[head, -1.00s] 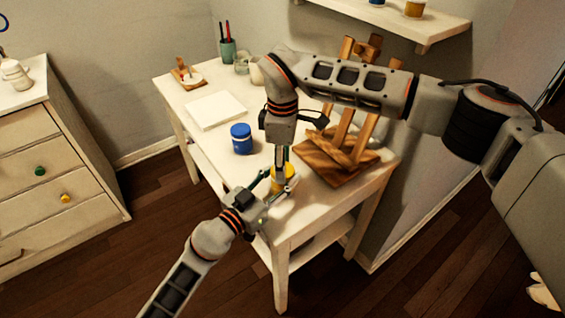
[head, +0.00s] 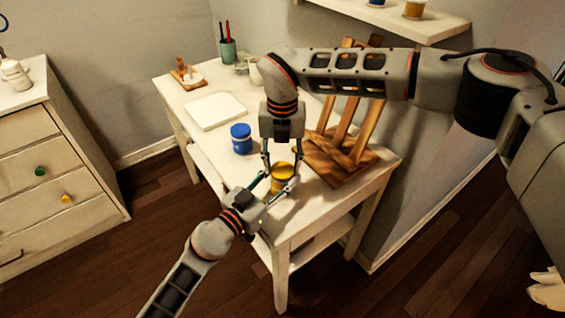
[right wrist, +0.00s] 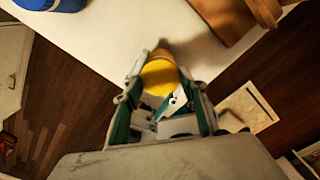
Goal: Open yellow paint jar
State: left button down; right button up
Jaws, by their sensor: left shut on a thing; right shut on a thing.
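The yellow paint jar (head: 282,178) stands upright near the front corner of the white table. Its yellow lid (right wrist: 160,76) shows between my right fingers in the right wrist view. My right gripper (head: 281,168) reaches down from above and is shut on the lid, one finger on each side. My left gripper (head: 279,187) comes in low from the front left and is shut on the jar's body. Part of the jar is hidden behind the fingers. I cannot tell whether the lid has come loose.
A blue paint jar (head: 241,138) stands left of the yellow one on the table (head: 196,139). A white canvas (head: 215,110) lies behind it. A wooden easel (head: 345,155) stands close on the right. A cup of brushes (head: 228,50) is at the back. A shelf (head: 400,22) hangs above.

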jog(key=n, duration=0.4)
dwell(1.0)
jog(key=o, duration=1.2)
